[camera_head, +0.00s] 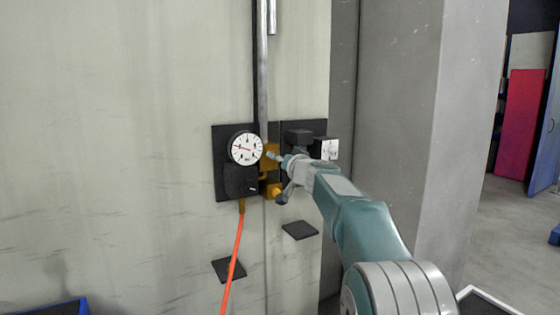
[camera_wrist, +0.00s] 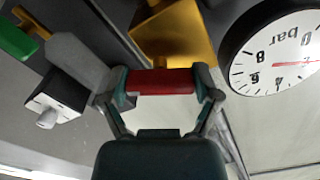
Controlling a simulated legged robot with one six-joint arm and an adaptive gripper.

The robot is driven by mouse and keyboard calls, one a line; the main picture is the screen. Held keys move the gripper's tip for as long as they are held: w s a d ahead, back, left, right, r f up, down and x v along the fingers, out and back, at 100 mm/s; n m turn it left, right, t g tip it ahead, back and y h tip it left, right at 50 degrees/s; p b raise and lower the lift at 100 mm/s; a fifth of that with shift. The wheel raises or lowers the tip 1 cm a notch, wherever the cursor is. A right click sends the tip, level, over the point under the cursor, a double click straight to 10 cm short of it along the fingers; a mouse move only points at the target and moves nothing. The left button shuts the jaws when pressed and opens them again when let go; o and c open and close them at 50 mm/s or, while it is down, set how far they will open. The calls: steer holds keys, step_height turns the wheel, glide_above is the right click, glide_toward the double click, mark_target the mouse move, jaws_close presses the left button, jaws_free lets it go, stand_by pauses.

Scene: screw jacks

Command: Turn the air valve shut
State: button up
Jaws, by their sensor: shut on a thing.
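A red valve handle (camera_wrist: 162,82) lies between my fingers, just below a brass valve body (camera_wrist: 178,35) in the wrist view. My gripper (camera_wrist: 162,88) is shut on this handle, one finger at each end. In the head view my gripper (camera_head: 280,158) reaches the dark panel on the wall, beside brass fittings (camera_head: 273,190). The red handle cannot be made out there. A round white gauge (camera_head: 245,148) with a red needle is just left of my gripper; it also shows at the right of the wrist view (camera_wrist: 280,60).
A black-and-white box with a knob (camera_head: 327,149) is right of my gripper. A green handle (camera_wrist: 16,38) shows at the wrist view's left. A metal pipe (camera_head: 263,85) runs up the wall. An orange hose (camera_head: 233,255) hangs below. A grey pillar (camera_head: 390,130) stands right.

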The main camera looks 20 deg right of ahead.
steer(key=m, duration=0.6)
steer(key=shift+f+m, duration=0.1)
steer(key=shift+m, duration=0.2)
steer(key=m, duration=0.4)
steer(key=shift+w+f+m, duration=0.1)
steer(key=shift+m, duration=0.9)
steer(key=shift+f, duration=0.1)
steer(key=o, duration=1)
steer(key=shift+c, duration=0.2)
steer(key=shift+d, duration=0.1)
